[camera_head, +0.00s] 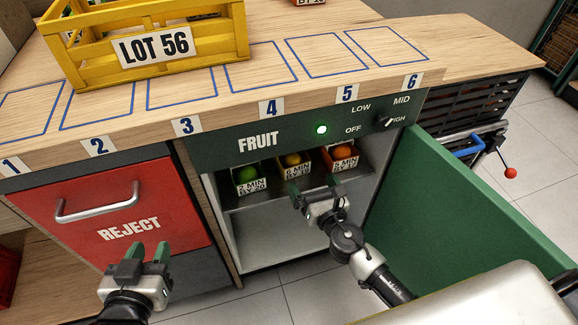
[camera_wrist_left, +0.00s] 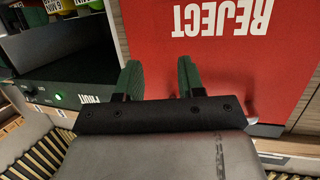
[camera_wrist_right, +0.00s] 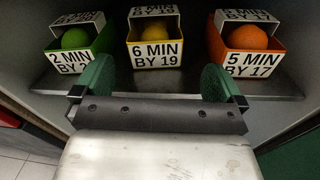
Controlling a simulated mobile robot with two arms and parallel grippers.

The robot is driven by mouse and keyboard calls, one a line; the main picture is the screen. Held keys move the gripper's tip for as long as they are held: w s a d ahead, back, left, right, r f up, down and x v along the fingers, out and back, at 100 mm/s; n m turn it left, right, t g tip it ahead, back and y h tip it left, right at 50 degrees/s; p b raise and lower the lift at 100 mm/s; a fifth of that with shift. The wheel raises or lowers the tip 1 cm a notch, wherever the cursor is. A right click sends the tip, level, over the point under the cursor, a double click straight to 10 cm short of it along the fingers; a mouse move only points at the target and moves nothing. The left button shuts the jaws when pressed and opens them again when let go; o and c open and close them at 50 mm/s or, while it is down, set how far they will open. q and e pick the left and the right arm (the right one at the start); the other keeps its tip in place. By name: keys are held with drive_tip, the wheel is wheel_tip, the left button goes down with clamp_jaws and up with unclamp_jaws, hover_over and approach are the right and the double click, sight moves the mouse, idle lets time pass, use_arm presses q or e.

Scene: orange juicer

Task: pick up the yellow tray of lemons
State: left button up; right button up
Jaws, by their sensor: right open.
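The yellow tray of lemons (camera_wrist_right: 155,35) stands on the shelf inside the FRUIT cabinet, between two other trays, with a label reading "6 MIN BY 19". It also shows in the head view (camera_head: 294,166). My right gripper (camera_wrist_right: 162,85) is open and empty in front of the shelf, its fingers pointing in and apart from the yellow tray, which sits beyond the gap between them. In the head view my right gripper (camera_head: 314,193) is at the cabinet opening. My left gripper (camera_head: 150,252) is open and empty in front of the red REJECT drawer, also seen in the left wrist view (camera_wrist_left: 160,80).
A green-fruit tray (camera_wrist_right: 75,45) is left of the yellow one and an orange-fruit tray (camera_wrist_right: 243,45) right. The green cabinet door (camera_head: 470,210) stands open at right. A yellow LOT 56 crate (camera_head: 200,62) is on the counter. The REJECT drawer (camera_head: 85,215) is closed.

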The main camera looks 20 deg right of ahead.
sight(292, 155)
drive_tip(key=w, duration=0.2)
drive_tip(key=w+n, duration=0.1)
drive_tip(key=w, duration=0.1)
drive_tip(key=w+a+n, duration=0.1)
drive_tip(key=w, duration=0.1)
drive_tip(key=shift+w+y, duration=0.2)
drive_tip(key=shift+y, duration=0.2)
drive_tip(key=w, duration=0.1)
drive_tip(key=w+a, duration=0.1)
drive_tip(key=w, duration=0.1)
drive_tip(key=shift+w, duration=0.3)
drive_tip(key=shift+w+b, duration=0.3)
drive_tip(key=shift+w, duration=0.25)
drive_tip(key=shift+r, duration=0.1)
drive_tip(key=c, duration=0.8)
use_arm(q)
drive_tip(key=r, duration=0.1)
drive_tip(key=r+t, duration=0.2)
drive_tip(key=shift+w+d+h, duration=0.3)
drive_tip(key=shift+h, duration=0.1)
use_arm(e)
drive_tip(key=shift+r, duration=0.1)
